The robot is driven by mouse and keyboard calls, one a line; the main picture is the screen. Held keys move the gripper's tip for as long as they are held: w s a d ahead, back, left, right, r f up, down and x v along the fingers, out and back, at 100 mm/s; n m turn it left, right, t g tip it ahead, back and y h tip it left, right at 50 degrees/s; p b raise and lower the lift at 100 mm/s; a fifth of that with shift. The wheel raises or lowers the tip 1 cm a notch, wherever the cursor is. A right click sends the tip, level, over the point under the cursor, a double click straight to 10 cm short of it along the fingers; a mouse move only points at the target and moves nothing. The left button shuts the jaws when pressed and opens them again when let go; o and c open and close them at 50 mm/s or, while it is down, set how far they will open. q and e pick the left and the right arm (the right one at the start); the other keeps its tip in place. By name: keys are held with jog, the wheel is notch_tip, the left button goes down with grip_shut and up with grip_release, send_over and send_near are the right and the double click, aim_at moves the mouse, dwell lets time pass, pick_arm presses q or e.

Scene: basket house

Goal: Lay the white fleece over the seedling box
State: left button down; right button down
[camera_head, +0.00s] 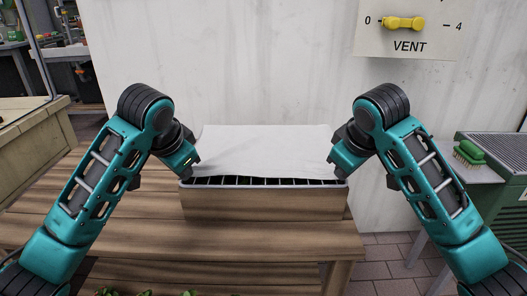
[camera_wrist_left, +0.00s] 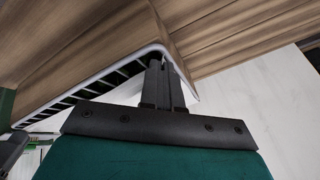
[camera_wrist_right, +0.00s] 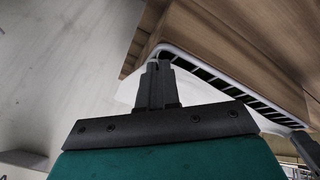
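The white fleece (camera_head: 265,148) lies spread over the top of the wooden seedling box (camera_head: 265,206). Its near edge stops short of the box's front rim, so a strip of dark slots shows there. My left gripper (camera_head: 192,170) is at the fleece's near left corner, and my right gripper (camera_head: 336,170) is at its near right corner. In the left wrist view the fingers (camera_wrist_left: 164,82) are close together with fleece beside them, at a box corner. In the right wrist view the fingers (camera_wrist_right: 158,82) look the same. Both seem shut on the fleece; the pinch itself is partly hidden.
The box stands on a slatted wooden table (camera_head: 120,225), whose right edge is just beyond the box. A pale wall with a yellow vent knob (camera_head: 404,23) is behind. A green brush (camera_head: 468,153) lies on a bench at the right. Green leaves (camera_head: 135,292) show at the bottom.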

pick_arm(q)
jog(key=c, duration=1.8)
grip_release()
pick_arm(e)
jog(key=c, duration=1.8)
grip_release()
pick_arm(q)
jog(key=o, duration=0.8)
pick_arm(e)
jog(key=o, duration=0.8)
pick_arm(q)
jog(key=shift+s+r, duration=0.1)
jog(key=shift+r, duration=0.15)
pick_arm(e)
jog(key=shift+s+r, duration=0.1)
jog(key=shift+r, duration=0.15)
pick_arm(q)
jog(key=v, duration=1)
jog(key=shift+s, duration=0.5)
pick_arm(e)
jog(key=v, duration=1)
jog(key=shift+s, duration=0.5)
pick_arm(q)
jog(key=shift+f, duration=0.1)
pick_arm(e)
jog(key=shift+f, duration=0.1)
